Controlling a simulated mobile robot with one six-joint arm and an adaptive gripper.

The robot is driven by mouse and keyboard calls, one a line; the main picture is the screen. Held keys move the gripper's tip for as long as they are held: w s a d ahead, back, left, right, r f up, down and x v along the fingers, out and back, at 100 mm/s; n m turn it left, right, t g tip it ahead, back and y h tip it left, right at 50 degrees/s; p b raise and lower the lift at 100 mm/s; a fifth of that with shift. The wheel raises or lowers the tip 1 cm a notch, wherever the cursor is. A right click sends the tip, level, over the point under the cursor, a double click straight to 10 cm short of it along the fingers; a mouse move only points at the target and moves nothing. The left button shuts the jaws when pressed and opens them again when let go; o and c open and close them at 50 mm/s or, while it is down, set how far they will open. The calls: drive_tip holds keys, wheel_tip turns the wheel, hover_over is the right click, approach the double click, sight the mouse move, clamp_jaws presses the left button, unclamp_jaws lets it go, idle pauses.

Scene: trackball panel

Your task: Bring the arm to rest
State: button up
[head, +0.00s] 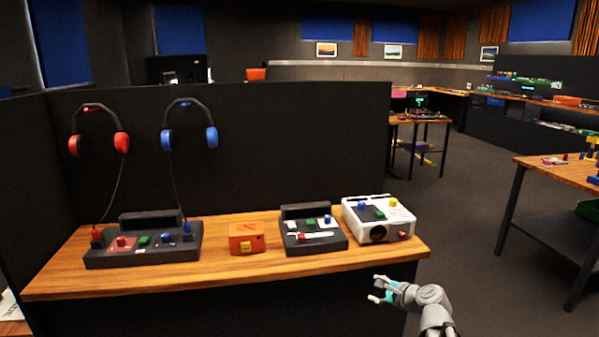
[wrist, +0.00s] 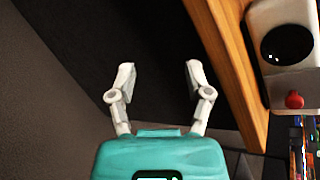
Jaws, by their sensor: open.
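My gripper (head: 377,289) is in the lower right of the head view, just in front of the right end of the wooden desk (head: 190,278). Its two fingers are spread and nothing is between them. In the wrist view my gripper (wrist: 158,80) shows both fingers apart, with dark surfaces beyond them. The desk's wooden edge (wrist: 222,60) runs along the right of that view, beside the fingers and apart from them. My arm reaches in from the bottom of the head view.
On the desk stand a white box (head: 395,232) with a red knob, a dark panel (head: 314,245), an orange box (head: 247,246) and a dark console (head: 142,258). Red headphones (head: 122,142) and blue headphones (head: 211,138) hang behind. Open floor (head: 455,220) lies to the right.

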drive_tip(key=s+a+f+n+g+h, duration=0.35)
drive_tip(key=s+f+n+g, duration=0.2)
drive_tip(key=s+n, duration=0.35)
drive_tip(key=s+a+f+n+g+h, duration=0.2)
drive_tip(key=s+f+n+g+h, duration=0.35)
drive_tip(key=n, duration=0.45)
wheel_tip(320, 180, up, 25)
drive_tip(key=s+y+p, duration=0.1)
drive_tip(key=p, duration=2.4)
drive_tip(key=shift+d+r+y, duration=0.2)
drive_tip(key=shift+d+y, duration=0.05)
drive_tip(key=shift+y, duration=0.05)
